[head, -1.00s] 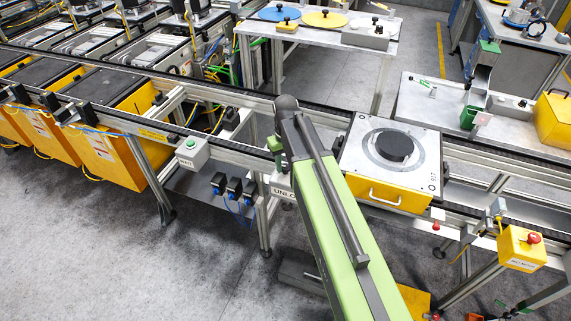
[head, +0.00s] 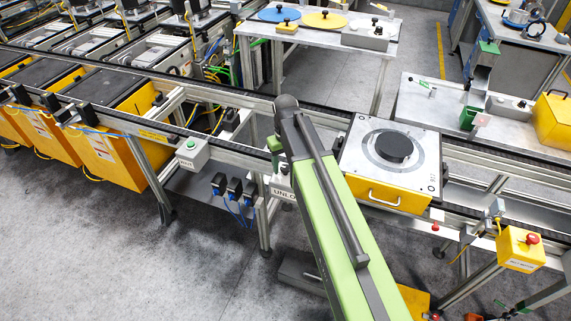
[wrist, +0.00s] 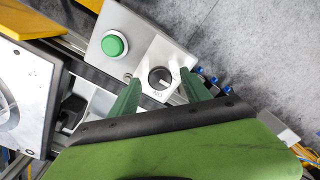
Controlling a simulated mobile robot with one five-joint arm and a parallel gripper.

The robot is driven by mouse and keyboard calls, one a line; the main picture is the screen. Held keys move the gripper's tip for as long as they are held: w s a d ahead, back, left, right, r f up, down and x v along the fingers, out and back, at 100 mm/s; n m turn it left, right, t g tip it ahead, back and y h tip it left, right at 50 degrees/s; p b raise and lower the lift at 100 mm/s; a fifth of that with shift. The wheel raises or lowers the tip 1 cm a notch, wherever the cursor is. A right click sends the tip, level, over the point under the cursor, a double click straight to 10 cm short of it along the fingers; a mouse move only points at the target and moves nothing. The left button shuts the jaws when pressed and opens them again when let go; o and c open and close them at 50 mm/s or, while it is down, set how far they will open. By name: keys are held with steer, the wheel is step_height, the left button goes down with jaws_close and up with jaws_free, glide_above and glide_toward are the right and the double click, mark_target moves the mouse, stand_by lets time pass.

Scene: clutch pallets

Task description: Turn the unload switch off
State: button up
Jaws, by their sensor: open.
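The unload switch (wrist: 154,76) shows in the wrist view as a round black knob on a white plate, with a lettered mark that reads ON upside down. It sits on a grey box (wrist: 135,25). My gripper (wrist: 161,77) is open, with one green finger on each side of the knob. I cannot tell whether the fingers touch it. The knob's exact setting is hard to read. In the head view, my arm hides most of the switch box, and part of a sign reading UNLO (head: 284,193) shows beside it.
A green push button (wrist: 115,44) is on the same box, close to the gripper. A pallet with a black disc (head: 395,148) sits on the conveyor to the right of my arm. Another grey button box (head: 191,153) is to the left. Open floor lies in front.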

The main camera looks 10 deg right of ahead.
step_height(320, 180, up, 17)
steer(key=p, duration=1.6)
steer(key=shift+f, duration=0.15)
steer(key=b, duration=0.8)
glide_above(285, 168)
steer(key=d, duration=0.1)
step_height(285, 168, down, 8)
steer(key=shift+m, duration=0.6)
steer(key=s+f+b, duration=0.2)
steer(key=f+b, duration=0.1)
steer(key=s+d+f+b, duration=0.1)
steer(key=s+f+b, duration=0.2)
steer(key=s+d+f+b, duration=0.1)
steer(key=s+f+b, duration=0.1)
steer(key=f+b, duration=0.1)
steer(key=shift+s+d+f, duration=0.1)
steer(key=shift+s+d, duration=0.1)
steer(key=shift+s, duration=0.2)
steer(key=s+m, duration=0.1)
steer(key=s, duration=0.2)
steer(key=shift+s+d+m, duration=0.15)
steer(key=shift+s+m, duration=0.1)
steer(key=shift+m, duration=0.05)
